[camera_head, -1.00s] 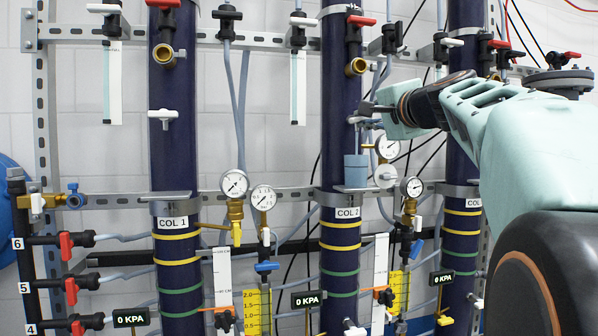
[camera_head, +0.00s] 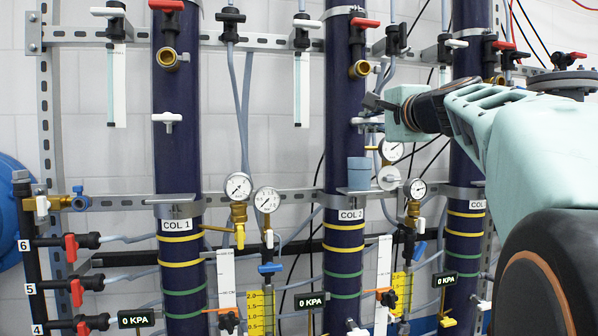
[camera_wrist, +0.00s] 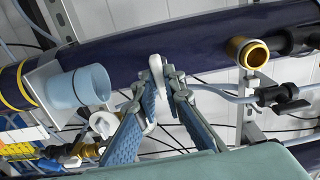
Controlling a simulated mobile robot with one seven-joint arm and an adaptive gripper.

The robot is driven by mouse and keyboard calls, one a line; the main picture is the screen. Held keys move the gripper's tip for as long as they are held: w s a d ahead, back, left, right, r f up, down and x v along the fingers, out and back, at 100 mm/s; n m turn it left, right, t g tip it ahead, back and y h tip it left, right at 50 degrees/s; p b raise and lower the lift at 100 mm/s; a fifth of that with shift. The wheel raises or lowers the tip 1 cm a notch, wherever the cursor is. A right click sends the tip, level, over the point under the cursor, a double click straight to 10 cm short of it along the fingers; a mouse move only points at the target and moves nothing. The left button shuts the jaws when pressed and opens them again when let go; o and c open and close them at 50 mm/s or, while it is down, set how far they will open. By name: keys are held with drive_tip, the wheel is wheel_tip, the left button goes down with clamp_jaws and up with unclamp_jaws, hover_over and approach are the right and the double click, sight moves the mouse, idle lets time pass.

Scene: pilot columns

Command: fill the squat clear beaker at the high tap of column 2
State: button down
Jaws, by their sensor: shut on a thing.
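The squat beaker (camera_head: 359,172) looks light blue and stands upright on a small grey shelf (camera_head: 361,191) at column 2 (camera_head: 338,130). It also shows in the wrist view (camera_wrist: 80,88), its open mouth facing the tap side. Its fill level is hard to tell. Above it, the white tap handle (camera_head: 367,120) sits on the column's front. My gripper (camera_head: 371,103) reaches in from the right. In the wrist view, my gripper (camera_wrist: 163,75) is shut on the white handle (camera_wrist: 154,92), apart from the beaker. No stream shows between tap and beaker.
Column 1 (camera_head: 177,130) stands left, with its own white tap (camera_head: 167,118). A third column (camera_head: 466,150) stands behind my arm. Brass ports, such as one on column 2 (camera_head: 360,69), and gauges (camera_head: 267,199) stick out.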

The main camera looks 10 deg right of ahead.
drive_tip(key=shift+r+m, duration=0.1)
drive_tip(key=shift+m, duration=0.2)
idle(0.4)
drive_tip(key=c, duration=1.9)
unclamp_jaws()
drive_tip(key=shift+c, duration=0.2)
